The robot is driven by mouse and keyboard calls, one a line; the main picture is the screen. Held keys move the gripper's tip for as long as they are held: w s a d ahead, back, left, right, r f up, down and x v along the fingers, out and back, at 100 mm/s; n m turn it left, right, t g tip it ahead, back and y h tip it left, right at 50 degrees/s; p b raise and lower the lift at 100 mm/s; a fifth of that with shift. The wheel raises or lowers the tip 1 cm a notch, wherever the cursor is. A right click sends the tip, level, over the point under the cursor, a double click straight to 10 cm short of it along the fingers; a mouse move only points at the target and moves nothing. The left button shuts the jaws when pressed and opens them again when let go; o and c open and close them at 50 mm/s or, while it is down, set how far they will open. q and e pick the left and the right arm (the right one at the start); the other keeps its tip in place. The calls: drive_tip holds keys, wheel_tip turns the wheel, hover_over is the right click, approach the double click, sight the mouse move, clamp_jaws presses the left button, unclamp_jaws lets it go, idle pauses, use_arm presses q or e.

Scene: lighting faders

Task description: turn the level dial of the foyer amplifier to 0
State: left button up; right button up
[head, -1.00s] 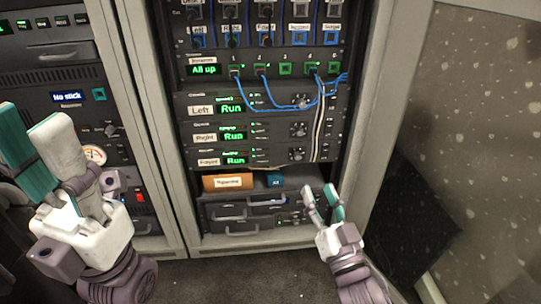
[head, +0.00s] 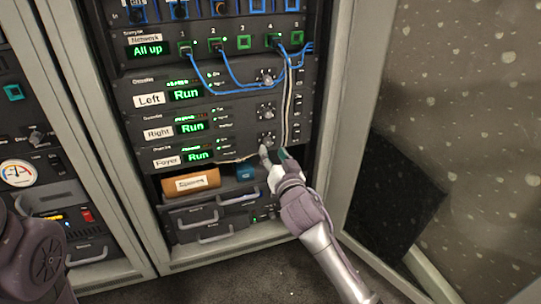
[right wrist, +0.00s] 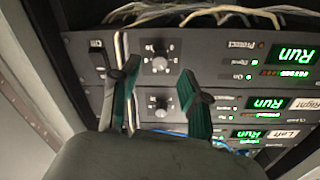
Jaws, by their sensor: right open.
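The foyer amplifier (head: 165,161) is the lowest of three stacked amplifiers, with a "Foyer" label and a green "Run" display. In the right wrist view, which is upside down, the foyer level dial (right wrist: 159,57) shows as a dark round knob in the top unit. My open right gripper (right wrist: 157,78) has one finger on each side of the dial's line, apart from the knob. I cannot read the dial's setting. My left gripper is out of view.
The right amplifier's dial (head: 266,140) and the left amplifier's dial (head: 266,76) sit above. A pale cable (head: 287,100) hangs beside the dials, with blue cables (head: 236,84) higher up.

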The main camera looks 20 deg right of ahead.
sight(269, 144)
drive_tip(key=shift+w+b, duration=0.5)
drive_tip(key=shift+w, duration=1.05)
clamp_jaws()
